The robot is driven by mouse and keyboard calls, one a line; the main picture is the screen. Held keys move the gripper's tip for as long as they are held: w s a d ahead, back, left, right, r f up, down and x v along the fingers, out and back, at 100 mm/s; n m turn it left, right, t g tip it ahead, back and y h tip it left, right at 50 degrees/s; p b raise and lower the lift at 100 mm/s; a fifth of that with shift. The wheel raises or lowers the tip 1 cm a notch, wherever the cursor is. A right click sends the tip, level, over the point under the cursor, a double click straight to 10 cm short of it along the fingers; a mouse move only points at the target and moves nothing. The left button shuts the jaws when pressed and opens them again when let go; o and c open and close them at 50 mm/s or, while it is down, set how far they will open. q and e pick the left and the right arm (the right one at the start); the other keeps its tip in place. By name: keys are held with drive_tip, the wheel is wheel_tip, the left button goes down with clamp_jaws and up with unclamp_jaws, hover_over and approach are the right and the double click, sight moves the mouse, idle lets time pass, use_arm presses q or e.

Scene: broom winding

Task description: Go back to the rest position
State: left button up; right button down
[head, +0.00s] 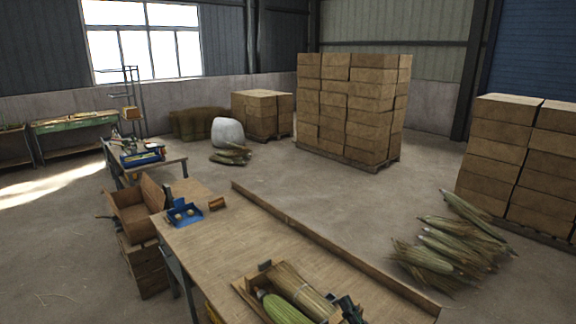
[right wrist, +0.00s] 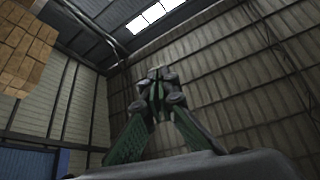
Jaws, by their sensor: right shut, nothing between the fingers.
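My right gripper (head: 348,308) shows as a dark green and black shape at the bottom edge of the head view, beside the wooden tray. In the right wrist view its fingers (right wrist: 157,76) meet at the tips, shut and empty, with walls and roof behind them. A tan straw bundle (head: 303,288) and a green ribbed bundle (head: 284,309) lie in the wooden tray (head: 243,291) on the workbench (head: 232,243). The near part of the tray is cut off by the picture edge. My left gripper is not in view.
A raised wooden edge (head: 320,238) runs along the bench's far side. A blue holder (head: 184,215) and a small brown block (head: 217,203) sit at its left end. An open wooden box (head: 130,215) stands beside it. Stalk bundles (head: 450,250) lie on the floor right. The bench middle is clear.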

drive_tip(key=s+d+f+g+h, duration=0.1)
drive_tip(key=d+f+g+h, duration=0.15)
drive_tip(key=f, duration=0.65)
drive_tip(key=s+d+f+m+g+h, duration=0.1)
drive_tip(key=s+d+f+g+h, duration=0.2)
drive_tip(key=f, duration=0.5)
drive_tip(key=d+f+g+h, duration=0.25)
drive_tip(key=d+f, duration=0.25)
drive_tip(key=f, duration=0.4)
drive_tip(key=s+d+f+g+h, duration=0.2)
drive_tip(key=s+d+f+g, duration=0.25)
drive_tip(key=s+f, duration=0.55)
drive_tip(key=s+d+f+g+h, duration=0.2)
drive_tip(key=s+d+f+g, duration=0.35)
drive_tip(key=s, duration=0.95)
wheel_tip(320, 180, down, 36)
drive_tip(key=s+b, duration=0.3)
drive_tip(key=b, duration=0.2)
use_arm(q)
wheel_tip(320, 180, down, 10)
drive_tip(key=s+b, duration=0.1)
drive_tip(key=b, duration=0.4)
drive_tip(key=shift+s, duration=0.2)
use_arm(e)
drive_tip(key=s+a+f+n+g, duration=0.1)
drive_tip(key=s+f+g, duration=0.1)
drive_tip(key=s+f, duration=1.8)
wheel_tip(320, 180, down, 3)
drive_tip(key=shift+s+r, duration=0.1)
drive_tip(key=shift+s, duration=0.2)
